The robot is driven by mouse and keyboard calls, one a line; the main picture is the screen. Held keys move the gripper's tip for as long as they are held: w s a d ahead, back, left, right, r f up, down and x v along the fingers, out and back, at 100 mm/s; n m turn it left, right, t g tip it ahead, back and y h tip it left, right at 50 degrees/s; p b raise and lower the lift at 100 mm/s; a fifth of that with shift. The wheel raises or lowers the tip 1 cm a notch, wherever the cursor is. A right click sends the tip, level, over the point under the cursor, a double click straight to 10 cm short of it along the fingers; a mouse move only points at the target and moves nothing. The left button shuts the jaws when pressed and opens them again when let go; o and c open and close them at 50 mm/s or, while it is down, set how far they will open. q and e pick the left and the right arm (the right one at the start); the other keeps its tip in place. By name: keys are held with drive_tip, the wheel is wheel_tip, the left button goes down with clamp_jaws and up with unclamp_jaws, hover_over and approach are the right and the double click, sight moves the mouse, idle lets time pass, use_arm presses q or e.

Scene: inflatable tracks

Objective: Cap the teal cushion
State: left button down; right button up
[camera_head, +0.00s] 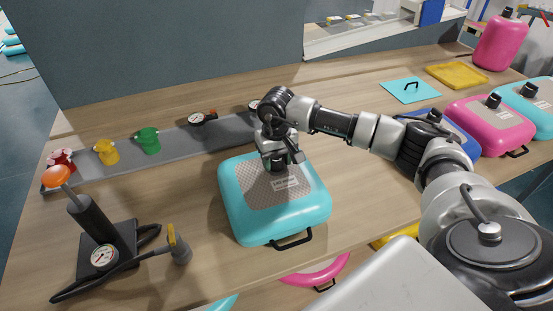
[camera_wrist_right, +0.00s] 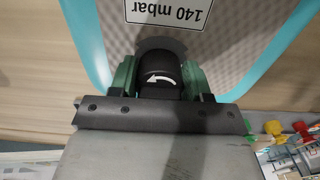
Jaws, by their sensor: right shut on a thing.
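The teal cushion (camera_head: 310,217) lies flat in the middle of the wooden table, with a grey textured panel, a label and a black handle at its front. In the right wrist view its panel (camera_wrist_right: 227,58) and a "140 mbar" label show upside down. My right gripper (camera_head: 277,163) is over the cushion's back edge. In the wrist view its green fingers (camera_wrist_right: 160,78) are shut on a black cap (camera_wrist_right: 158,68) with a curved white arrow. The cap is at the panel's edge; whether it sits fully on a valve is hidden. My left gripper is not in view.
A hand pump (camera_head: 92,225) with gauge and hose stands at the front left. A grey strip (camera_head: 180,150) behind holds red, yellow and green fittings. Pink (camera_head: 488,122) and other cushions with black caps lie at the right. Bare table surrounds the teal cushion's left side.

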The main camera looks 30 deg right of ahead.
drive_tip(key=n+b, duration=0.2)
drive_tip(key=n, duration=0.1)
drive_tip(key=shift+f, duration=0.15)
drive_tip(key=shift+d+n+b, duration=0.1)
drive_tip(key=shift+n+b, duration=0.55)
drive_tip(key=shift+n, duration=0.45)
drive_tip(key=o, duration=1)
drive_tip(key=shift+c, duration=0.2)
drive_tip(key=shift+r, duration=0.25)
